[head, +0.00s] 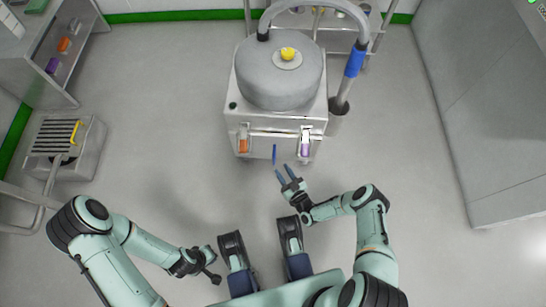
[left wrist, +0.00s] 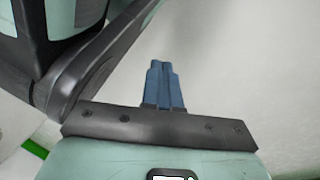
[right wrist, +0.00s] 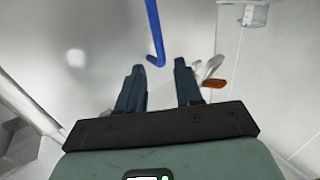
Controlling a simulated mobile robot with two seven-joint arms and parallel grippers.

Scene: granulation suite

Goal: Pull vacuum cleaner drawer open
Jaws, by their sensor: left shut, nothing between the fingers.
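The vacuum cleaner is a grey drum (head: 279,80) with a yellow knob on a pale metal box. The box's front (head: 262,150) faces me, and a narrow blue bar, likely the drawer handle (head: 275,154), stands out from it. My right gripper (head: 286,174) is open and empty, just short of the bar. In the right wrist view the bar (right wrist: 154,35) lies ahead of the gap between the fingers (right wrist: 159,80), apart from both. My left gripper (head: 214,275) is shut and empty, low over the floor; its closed fingers (left wrist: 165,85) show in the left wrist view.
A hose with a blue grip (head: 356,61) hangs at the right. A grated unit (head: 62,150) stands left, a grey cabinet (head: 500,110) right. Floor between is clear.

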